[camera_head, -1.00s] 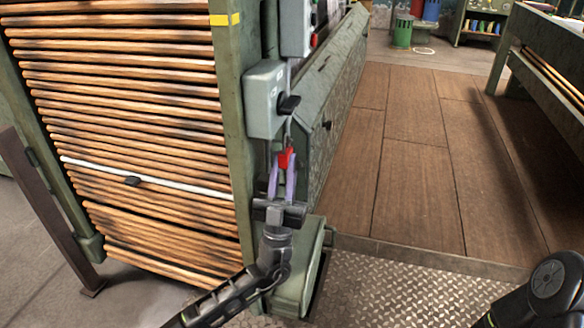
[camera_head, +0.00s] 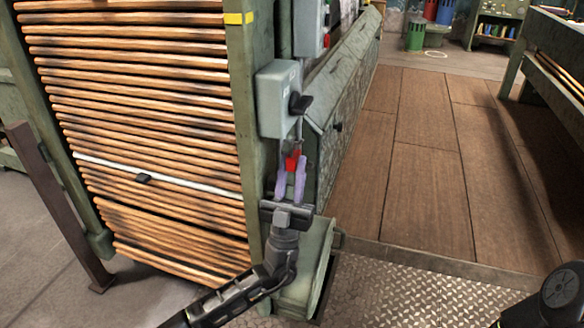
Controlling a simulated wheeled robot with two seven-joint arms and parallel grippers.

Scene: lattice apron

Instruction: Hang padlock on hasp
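A red padlock (camera_head: 292,160) shows between the fingertips of my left gripper (camera_head: 290,178). The two purple fingers stand on either side of its lower part, and the gripper looks shut on it. The padlock is just below a grey switch box (camera_head: 277,100) with a black rotary handle (camera_head: 300,103). A thin pale metal piece, perhaps the hasp or the shackle, shows above the padlock, but it is too small to tell which. I cannot tell whether the padlock touches the hasp. My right arm shows only at the lower right corner; its gripper is out of view.
A green cabinet post (camera_head: 245,120) and a slatted wooden panel (camera_head: 150,130) stand left of the gripper. A second box with a red button (camera_head: 326,40) is above. The plank floor (camera_head: 420,150) to the right is open.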

